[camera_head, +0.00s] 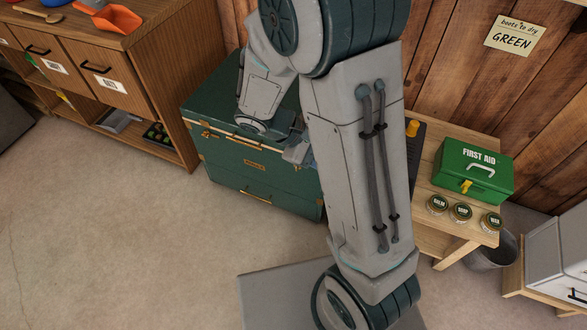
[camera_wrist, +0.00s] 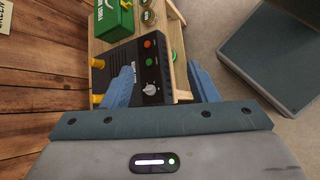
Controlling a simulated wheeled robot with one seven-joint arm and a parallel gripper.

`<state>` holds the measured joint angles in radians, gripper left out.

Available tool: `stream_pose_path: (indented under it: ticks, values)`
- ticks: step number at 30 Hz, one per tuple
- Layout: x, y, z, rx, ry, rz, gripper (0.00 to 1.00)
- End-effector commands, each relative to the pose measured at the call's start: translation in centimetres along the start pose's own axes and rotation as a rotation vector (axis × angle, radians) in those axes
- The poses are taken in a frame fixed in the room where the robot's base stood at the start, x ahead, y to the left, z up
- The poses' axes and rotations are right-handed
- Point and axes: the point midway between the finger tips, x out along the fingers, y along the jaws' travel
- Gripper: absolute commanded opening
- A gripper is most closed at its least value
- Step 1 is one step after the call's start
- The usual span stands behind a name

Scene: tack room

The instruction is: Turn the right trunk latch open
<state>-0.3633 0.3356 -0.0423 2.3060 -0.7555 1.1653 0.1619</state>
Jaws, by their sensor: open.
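The green trunk (camera_head: 235,165) with brass trim stands on the floor in the middle of the head view, its lid down. My arm covers its right end, so the right latch is hidden there. A small brass fitting shows on the left of its front, too small to read. My gripper (camera_head: 298,152) is beside the front right part of the trunk, partly behind my arm. In the wrist view my gripper (camera_wrist: 160,70) has its blue fingers spread apart with nothing held. The trunk and its latches do not show clearly in that view.
A black control box (camera_wrist: 137,75) with a knob and buttons sits on a wooden bench right of the trunk. The bench also bears a green first aid box (camera_head: 473,170) and several jars. A wooden cabinet (camera_head: 150,75) stands left. Floor in front is clear.

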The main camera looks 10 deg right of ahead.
Motion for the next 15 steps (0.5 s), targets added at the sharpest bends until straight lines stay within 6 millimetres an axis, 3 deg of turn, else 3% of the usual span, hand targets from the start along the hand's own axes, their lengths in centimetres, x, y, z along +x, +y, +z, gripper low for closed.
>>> stream_pose_path:
  ticks: [1, 8, 15]
  values:
    - [1.3, -0.7, -2.1, -0.061, -0.041, 0.061, 0.53]
    - [4.4, -1.9, -9.4, -0.298, -0.175, 0.359, 0.53]
    - [7.4, -5.0, -18.0, -0.54, -0.262, 0.697, 0.53]
